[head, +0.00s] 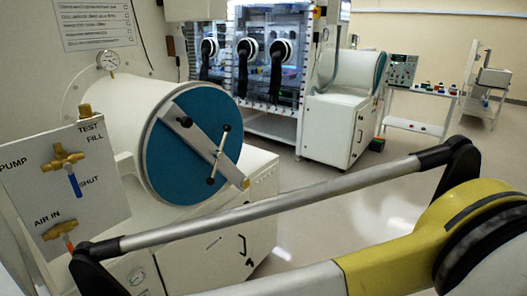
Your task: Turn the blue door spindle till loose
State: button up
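The blue door (180,165) closes the end of a white cylindrical chamber (135,110) at left centre in the head view. A silver clamp bar (200,138) lies slantwise across the door. The spindle (218,153) sits on this bar as a thin metal cross handle with a black knob at each end. The handle stands nearly upright, its top tilted right. I cannot tell how tight the spindle is. My gripper is not in view. My arm crosses the lower part of the picture, in front of and below the door, and nothing visible touches the spindle.
A valve panel (30,185) with brass valves stands left of the door, and a gauge (108,60) above the chamber. A white cabinet (255,180) is beneath. Farther back are a glovebox (262,60), another chamber (345,72) and a trolley (415,125). Open floor (350,215) lies right.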

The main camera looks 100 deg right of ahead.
aim_at(219, 155)
jog(key=i+j+z, duration=0.1)
jog(key=z, duration=2.95)
jog(key=j, duration=0.1)
